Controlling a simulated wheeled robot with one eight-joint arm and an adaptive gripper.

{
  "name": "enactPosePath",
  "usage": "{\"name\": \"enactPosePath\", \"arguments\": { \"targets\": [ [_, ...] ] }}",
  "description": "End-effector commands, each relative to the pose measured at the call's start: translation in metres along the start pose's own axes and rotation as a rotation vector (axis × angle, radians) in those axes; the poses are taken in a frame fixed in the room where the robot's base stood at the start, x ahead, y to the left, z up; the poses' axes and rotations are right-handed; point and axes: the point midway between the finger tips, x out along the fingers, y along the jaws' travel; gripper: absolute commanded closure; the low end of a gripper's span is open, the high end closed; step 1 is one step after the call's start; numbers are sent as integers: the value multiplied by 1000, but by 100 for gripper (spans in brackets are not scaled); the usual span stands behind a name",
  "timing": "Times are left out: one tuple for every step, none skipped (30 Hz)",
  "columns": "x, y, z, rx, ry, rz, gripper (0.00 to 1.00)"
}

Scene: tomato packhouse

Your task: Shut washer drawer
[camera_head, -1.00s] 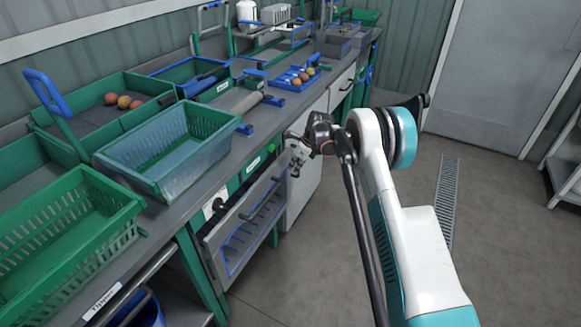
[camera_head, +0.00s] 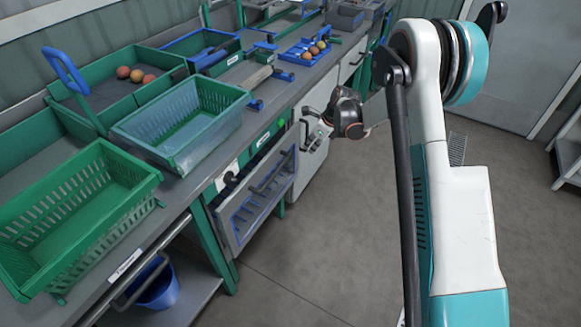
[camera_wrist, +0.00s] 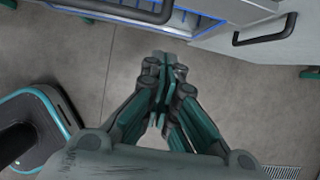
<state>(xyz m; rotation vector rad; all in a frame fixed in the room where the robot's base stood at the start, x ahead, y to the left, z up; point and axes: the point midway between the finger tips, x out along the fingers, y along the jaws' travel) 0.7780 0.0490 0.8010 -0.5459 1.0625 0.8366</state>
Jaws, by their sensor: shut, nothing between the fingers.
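The washer drawer (camera_head: 236,229) is a grey unit with a blue-edged, ribbed part and a dark bar handle, under the counter at centre left. It appears to stand out from the counter front, but I cannot tell how far. In the wrist view its grey and blue edge (camera_wrist: 190,18) and dark handle cross the top. My gripper (camera_head: 312,128) is beyond and to the right of the drawer, near the white cabinet front. In the wrist view my gripper (camera_wrist: 168,66) is shut and empty, with its tips just below the grey edge; contact cannot be told.
A white cabinet (camera_head: 312,155) with a dark handle adjoins the drawer. A blue bucket (camera_head: 157,288) is on the lower shelf. The floor (camera_head: 330,235) in front is clear.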

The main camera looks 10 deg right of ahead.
Motion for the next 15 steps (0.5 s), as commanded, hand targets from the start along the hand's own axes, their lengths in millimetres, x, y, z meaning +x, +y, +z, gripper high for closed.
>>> {"name": "enactPosePath", "arguments": {
  "targets": [
    [-3, 26, -8, -1, -9, 1, 100],
    [-5, 40, -12, -1, -14, 1, 100],
    [-7, 57, -18, -1, -20, 1, 100],
    [-9, 68, -21, -1, -24, 1, 100],
    [-10, 79, -25, -1, -28, 1, 100],
    [-12, 92, -30, -1, -32, 1, 100],
    [-14, 100, -32, -1, -35, 0, 100],
    [-15, 107, -35, 0, -38, 0, 100],
    [-17, 114, -38, 1, -41, 0, 100],
    [-17, 118, -39, 1, -42, 0, 100],
    [-17, 120, -40, 1, -44, 0, 100],
    [-16, 123, -41, 1, -44, 1, 100],
    [-14, 124, -41, 2, -45, 1, 100],
    [-12, 124, -41, 1, -45, 1, 100],
    [-7, 124, -41, 1, -45, 1, 100]
  ]
}}
